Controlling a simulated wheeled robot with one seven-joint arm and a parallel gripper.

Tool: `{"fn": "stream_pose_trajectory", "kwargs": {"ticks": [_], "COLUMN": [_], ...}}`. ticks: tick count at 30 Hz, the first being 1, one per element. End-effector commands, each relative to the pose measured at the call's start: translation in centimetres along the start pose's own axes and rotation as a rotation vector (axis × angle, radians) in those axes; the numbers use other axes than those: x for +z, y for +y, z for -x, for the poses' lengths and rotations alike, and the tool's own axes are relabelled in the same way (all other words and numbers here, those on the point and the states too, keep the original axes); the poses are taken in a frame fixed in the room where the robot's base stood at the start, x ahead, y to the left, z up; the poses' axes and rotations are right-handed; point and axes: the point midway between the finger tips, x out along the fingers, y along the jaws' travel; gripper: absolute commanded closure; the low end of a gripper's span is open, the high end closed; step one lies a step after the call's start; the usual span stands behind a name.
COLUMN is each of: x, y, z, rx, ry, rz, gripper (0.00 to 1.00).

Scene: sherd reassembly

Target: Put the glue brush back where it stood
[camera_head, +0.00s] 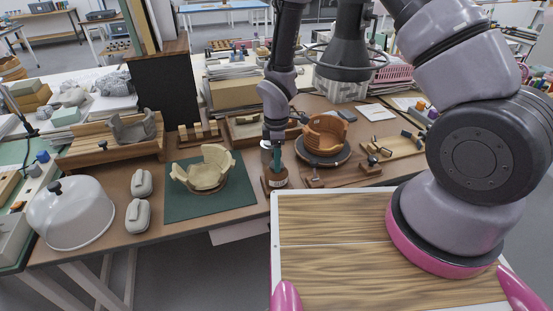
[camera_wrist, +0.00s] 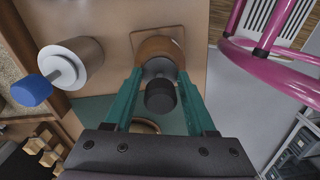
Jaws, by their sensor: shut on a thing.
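My gripper (camera_head: 276,166) points down at the table's front edge, right of the green mat. In the wrist view, its teal fingers (camera_wrist: 159,78) are shut around the glue brush (camera_wrist: 160,97), seen end-on with a black handle end and grey collar. The brush is over a round brown pot (camera_wrist: 160,47) on a small square base. The pot (camera_head: 275,180) also shows directly below my fingers in the head view. I cannot tell how deep the brush sits in it, as the bristle end is hidden.
A cream sherd bowl (camera_head: 204,170) rests on the green mat (camera_head: 240,190) to the left. An orange-brown vessel (camera_head: 326,133) stands on a dark turntable (camera_head: 323,158) close on the right.

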Motion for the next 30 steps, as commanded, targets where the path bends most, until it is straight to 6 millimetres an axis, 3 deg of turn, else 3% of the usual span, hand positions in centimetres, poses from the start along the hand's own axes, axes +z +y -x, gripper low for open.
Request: {"fn": "stream_pose_trajectory", "kwargs": {"ticks": [27,28,30], "x": [-0.01,-0.01,-0.01], "y": [0.02,0.01,0.01], "z": [-0.52,-0.52,-0.52], "rx": [0.0,0.0,0.0], "ry": [0.0,0.0,0.0], "rz": [0.0,0.0,0.0], "gripper": [0.75,0.36,0.1]}}
